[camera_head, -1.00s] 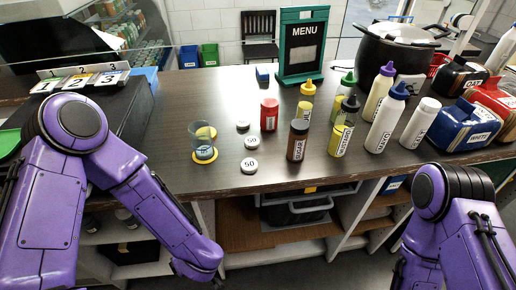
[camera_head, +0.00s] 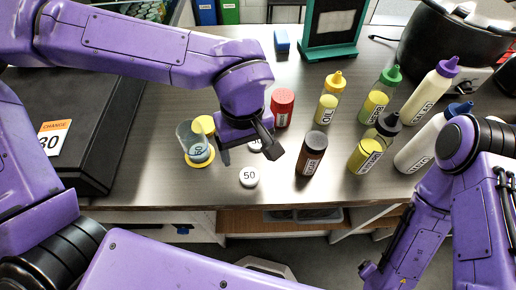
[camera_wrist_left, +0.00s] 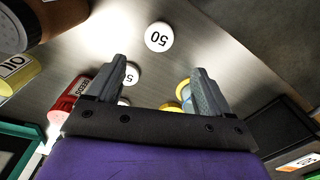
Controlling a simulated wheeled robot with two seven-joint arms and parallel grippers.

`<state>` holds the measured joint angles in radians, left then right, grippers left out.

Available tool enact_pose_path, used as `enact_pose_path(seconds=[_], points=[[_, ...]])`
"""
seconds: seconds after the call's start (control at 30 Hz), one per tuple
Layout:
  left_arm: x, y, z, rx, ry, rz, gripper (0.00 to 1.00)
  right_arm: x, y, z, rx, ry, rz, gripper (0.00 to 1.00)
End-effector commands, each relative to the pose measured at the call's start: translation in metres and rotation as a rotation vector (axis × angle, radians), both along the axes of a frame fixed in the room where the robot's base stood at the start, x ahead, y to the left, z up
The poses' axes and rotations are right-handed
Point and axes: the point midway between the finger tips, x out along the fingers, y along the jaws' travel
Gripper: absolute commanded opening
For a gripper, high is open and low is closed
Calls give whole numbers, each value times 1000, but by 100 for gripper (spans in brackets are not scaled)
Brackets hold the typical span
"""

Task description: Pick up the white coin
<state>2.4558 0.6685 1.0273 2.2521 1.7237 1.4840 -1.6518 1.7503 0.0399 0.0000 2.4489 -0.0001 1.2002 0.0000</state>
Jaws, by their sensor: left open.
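A white coin (camera_head: 249,177) marked 50 lies flat on the dark table near its front edge. It also shows in the left wrist view (camera_wrist_left: 158,36), beyond my fingertips. A second white coin (camera_head: 256,146) lies behind it, partly hidden by my gripper; in the left wrist view this coin (camera_wrist_left: 131,74) is beside one finger. A third white disc (camera_wrist_left: 124,101) shows partly there. My left gripper (camera_head: 250,155) is open and empty, its fingers apart (camera_wrist_left: 160,78), pointing down above the coins. My right arm is at the right; its gripper is not visible.
A glass (camera_head: 193,142) on a yellow coaster stands close left of my left gripper. A red jar (camera_head: 283,107), a brown bottle (camera_head: 311,153) and several sauce bottles stand to the right. A black case (camera_head: 95,120) lies at the left.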

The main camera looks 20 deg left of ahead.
Motion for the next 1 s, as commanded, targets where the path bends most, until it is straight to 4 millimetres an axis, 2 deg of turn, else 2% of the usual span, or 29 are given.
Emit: enact_pose_path(seconds=[0.1,0.3,0.47,0.7,0.93,0.97,1.0], points=[[-2,-1,-5,-3,3,-7,81,-1,0,0,0,1,0,83],[-1,-3,-42,-2,5,-13,81,-1,0,-1,0,2,0,83],[0,-4,-60,-2,5,-13,81,-1,0,1,0,2,0,83],[1,-4,-100,-2,4,-10,81,-1,0,2,0,1,0,83],[1,-4,-104,-5,2,-8,81,-1,0,2,0,1,0,83],[1,-3,-104,-5,2,-8,78,-1,0,2,0,1,0,83],[1,-3,-104,-4,2,-8,65,-1,0,2,0,1,0,83]])
